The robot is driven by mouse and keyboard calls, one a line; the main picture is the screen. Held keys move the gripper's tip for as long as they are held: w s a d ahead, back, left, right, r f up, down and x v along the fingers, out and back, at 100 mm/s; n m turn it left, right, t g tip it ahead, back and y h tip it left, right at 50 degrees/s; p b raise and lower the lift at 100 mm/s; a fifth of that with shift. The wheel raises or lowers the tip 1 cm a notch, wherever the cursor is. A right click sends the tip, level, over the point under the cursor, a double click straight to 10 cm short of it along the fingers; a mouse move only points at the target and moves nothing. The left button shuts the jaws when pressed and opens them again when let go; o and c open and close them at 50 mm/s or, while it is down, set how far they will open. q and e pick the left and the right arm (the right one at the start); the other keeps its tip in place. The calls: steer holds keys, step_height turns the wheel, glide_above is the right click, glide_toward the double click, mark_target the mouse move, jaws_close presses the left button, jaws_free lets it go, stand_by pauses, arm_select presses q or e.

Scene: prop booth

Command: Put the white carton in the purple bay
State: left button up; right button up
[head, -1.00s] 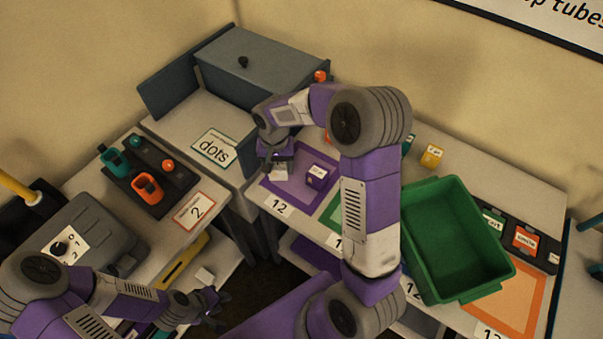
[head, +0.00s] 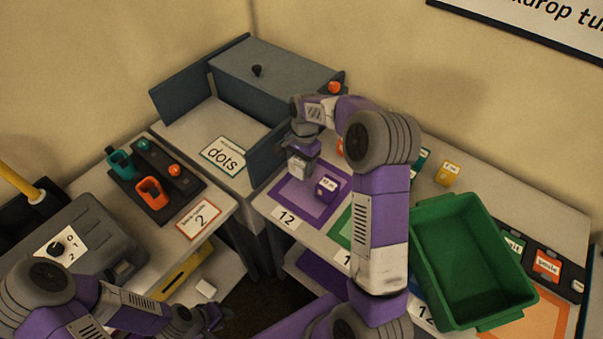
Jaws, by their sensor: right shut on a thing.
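My right gripper (head: 303,154) is over the back left part of the purple bay (head: 291,200) and points down. It is shut on the white carton (head: 301,169), whose lower part shows below the fingers. The carton appears to be above the bay floor, but the exact gap is hard to tell.
A green crate (head: 420,262) stands on the right of the counter. A yellow box (head: 448,174) is at the back. A small white block (head: 206,288) lies on the lower shelf, near my left gripper. A grey cabinet (head: 275,70) stands behind the "dots" card (head: 223,156).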

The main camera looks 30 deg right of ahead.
mark_target(301, 172)
steer(key=shift+f+b, duration=0.3)
steer(key=shift+f, duration=1.5)
steer(key=shift+f, duration=0.2)
steer(key=o, duration=1.1)
steer(key=r+p, duration=0.1)
steer(key=r, duration=0.3)
steer(key=r+p, duration=0.1)
steer(key=r, duration=0.3)
steer(key=d+r+p, duration=0.1)
steer(key=r, duration=0.3)
steer(key=shift+w+d+r, duration=0.1)
steer(key=shift+w+r, duration=0.1)
steer(key=shift+w, duration=0.05)
